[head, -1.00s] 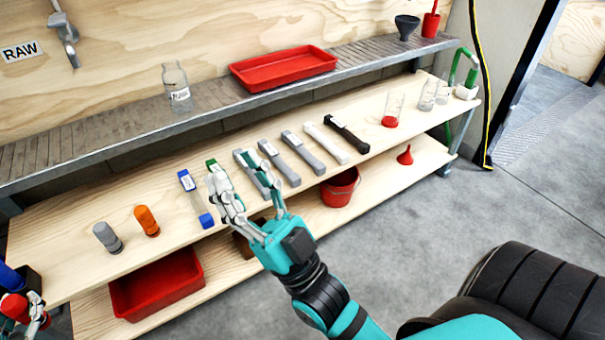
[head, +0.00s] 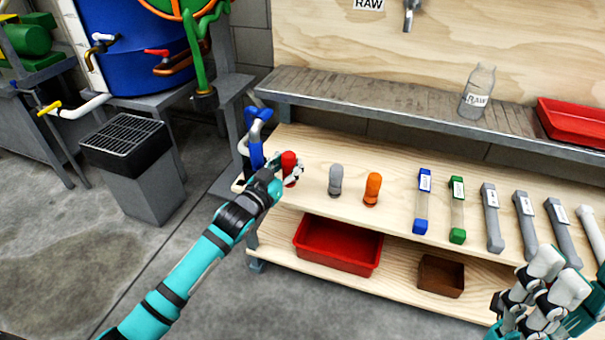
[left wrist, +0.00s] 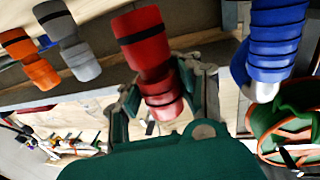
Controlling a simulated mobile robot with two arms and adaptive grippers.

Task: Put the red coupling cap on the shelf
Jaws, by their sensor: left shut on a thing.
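The red coupling cap (head: 289,165) is at the left end of the wooden shelf (head: 330,148), beside a blue fitting. My left gripper (head: 290,176) is shut on it; the cap stands roughly upright. I cannot tell whether its base touches the wood. In the left wrist view the red cap (left wrist: 143,40), with dark bands, sits between the two fingers (left wrist: 158,100). My right gripper (head: 545,285) is at the lower right, in front of the shelves; its fingers look apart and empty.
A grey cap (head: 335,180) and an orange cap (head: 372,188) stand to the right, then blue and green tubes. The blue fitting (head: 254,140) is close on the left. A grey slatted shelf (head: 370,97) runs above. A red tray (head: 338,245) is below.

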